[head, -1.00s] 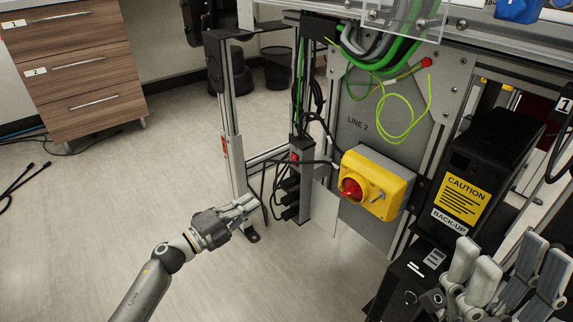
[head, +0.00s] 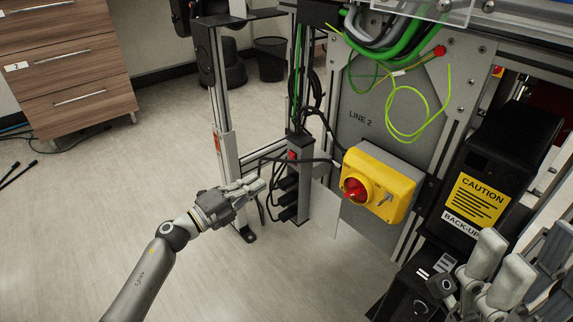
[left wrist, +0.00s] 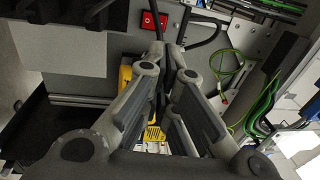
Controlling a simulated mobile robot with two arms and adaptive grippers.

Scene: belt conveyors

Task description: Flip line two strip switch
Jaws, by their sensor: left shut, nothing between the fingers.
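The line two power strip (head: 291,190) is a dark upright bar with black plugs, on the frame left of the panel marked LINE 2. Its red switch (head: 292,155) is near the top; the red switch also shows in the left wrist view (left wrist: 154,20), upper middle. My left gripper (head: 260,184) is shut and empty, below and left of the switch in the head view, apart from it. In the left wrist view its fingers (left wrist: 165,58) point up toward the strip and hide part of it. My right gripper (head: 525,265) is open at the lower right.
A yellow box with a red rotary knob (head: 378,183) is right of the strip. Black cables (head: 270,160) hang beside the strip near my left fingers. A black back-up unit (head: 500,180) stands at right.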

